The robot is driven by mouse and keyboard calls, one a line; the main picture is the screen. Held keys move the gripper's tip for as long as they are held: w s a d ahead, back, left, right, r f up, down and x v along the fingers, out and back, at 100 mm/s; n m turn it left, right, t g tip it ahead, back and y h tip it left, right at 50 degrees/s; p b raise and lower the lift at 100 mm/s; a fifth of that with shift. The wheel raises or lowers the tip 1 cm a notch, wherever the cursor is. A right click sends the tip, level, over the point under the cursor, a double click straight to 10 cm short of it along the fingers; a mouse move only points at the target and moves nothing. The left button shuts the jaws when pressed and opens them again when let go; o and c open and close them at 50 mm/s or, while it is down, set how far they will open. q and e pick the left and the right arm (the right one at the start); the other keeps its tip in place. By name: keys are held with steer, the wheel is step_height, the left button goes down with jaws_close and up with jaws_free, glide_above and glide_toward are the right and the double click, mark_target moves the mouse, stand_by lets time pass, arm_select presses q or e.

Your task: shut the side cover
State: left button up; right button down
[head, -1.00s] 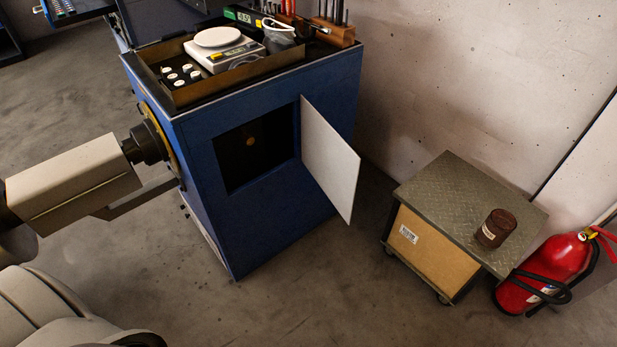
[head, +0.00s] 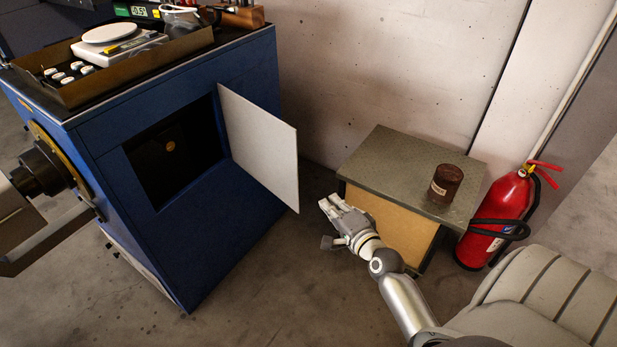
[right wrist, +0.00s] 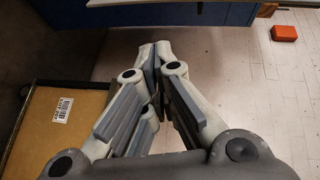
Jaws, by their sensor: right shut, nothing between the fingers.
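The side cover (head: 262,150) is a flat white panel hinged at the right edge of a dark square opening (head: 170,158) in the blue cabinet (head: 225,235). It stands wide open, swung out from the cabinet. My right gripper (head: 328,207) is shut and empty, to the right of the cover's lower outer corner, and appears apart from it. In the right wrist view its closed fingers (right wrist: 156,62) point toward the blue cabinet base (right wrist: 180,13). My left gripper is not in view.
A red fire extinguisher (head: 497,215) stands at the right. A tray (head: 140,72) with a scale is on the cabinet. An orange-red block (right wrist: 285,33) lies on the floor.

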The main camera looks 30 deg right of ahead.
step_height(320, 180, up, 7)
steer(key=d+m+t, duration=0.2)
steer(key=w+d+b, duration=0.1)
steer(key=w, duration=0.9)
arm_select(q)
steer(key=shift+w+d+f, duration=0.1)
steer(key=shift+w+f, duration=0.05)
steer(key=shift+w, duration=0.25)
arm_select(e)
steer(key=shift+h, duration=0.3)
steer(key=a, duration=0.2)
steer(key=s+a, duration=0.1)
steer(key=a, duration=0.1)
steer(key=shift+r, duration=0.15)
